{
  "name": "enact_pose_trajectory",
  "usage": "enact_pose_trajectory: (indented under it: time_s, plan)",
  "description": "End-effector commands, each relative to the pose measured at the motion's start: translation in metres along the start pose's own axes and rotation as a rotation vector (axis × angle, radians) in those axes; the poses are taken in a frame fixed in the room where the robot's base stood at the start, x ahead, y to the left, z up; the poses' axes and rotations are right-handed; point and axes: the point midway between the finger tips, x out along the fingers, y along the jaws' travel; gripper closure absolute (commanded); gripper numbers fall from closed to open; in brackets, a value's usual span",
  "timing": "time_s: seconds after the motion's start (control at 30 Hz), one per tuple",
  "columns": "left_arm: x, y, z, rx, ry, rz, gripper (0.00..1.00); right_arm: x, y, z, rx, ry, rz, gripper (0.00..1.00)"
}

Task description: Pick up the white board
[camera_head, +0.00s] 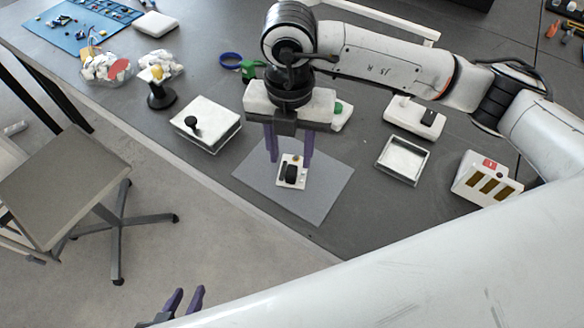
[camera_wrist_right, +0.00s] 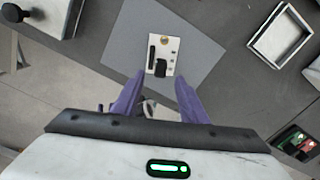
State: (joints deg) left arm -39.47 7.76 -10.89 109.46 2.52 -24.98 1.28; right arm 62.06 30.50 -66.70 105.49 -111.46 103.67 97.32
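The white board (camera_head: 284,181) is a small white plate with a black block and a small brass-coloured part on it. It lies on a grey mat (camera_head: 328,190) on the dark table. In the right wrist view the board (camera_wrist_right: 172,44) lies just beyond my fingertips. My right gripper (camera_head: 289,160) points down above the board, with its purple fingers apart and nothing between them. It also shows open in the right wrist view (camera_wrist_right: 160,80). My left gripper (camera_head: 186,292) is low at the bottom of the head view, beside the table, with its purple fingers apart and empty.
A white box with a black knob (camera_head: 206,128) stands left of the mat. A white open tray (camera_head: 403,160) and a white box with slots (camera_head: 484,180) are to the right. A black stand (camera_head: 160,95) and a blue ring (camera_head: 231,59) are farther back.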

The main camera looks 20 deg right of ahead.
Motion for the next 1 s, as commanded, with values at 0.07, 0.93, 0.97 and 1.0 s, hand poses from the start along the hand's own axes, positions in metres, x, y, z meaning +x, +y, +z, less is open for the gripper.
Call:
enact_pose_trajectory:
  time_s: [0.07, 0.93, 0.97, 1.0]
  plan:
    - [-0.001, 0.0, 0.0, 0.0, -0.002, 0.0, 0.69, 0.005, 0.0, 0.0, 0.0, 0.001, -0.001, 0.61]
    - [-0.005, 0.001, -0.006, 0.001, 0.0, 0.001, 0.69, 0.055, -0.001, 0.004, -0.003, 0.002, 0.002, 0.98]
    - [-0.005, 0.001, -0.006, 0.001, 0.0, 0.001, 0.69, 0.055, -0.001, 0.004, -0.003, 0.002, 0.002, 1.0]
    - [-0.005, 0.001, -0.007, 0.001, 0.001, 0.001, 0.69, 0.055, -0.001, 0.004, -0.003, 0.002, 0.002, 1.0]
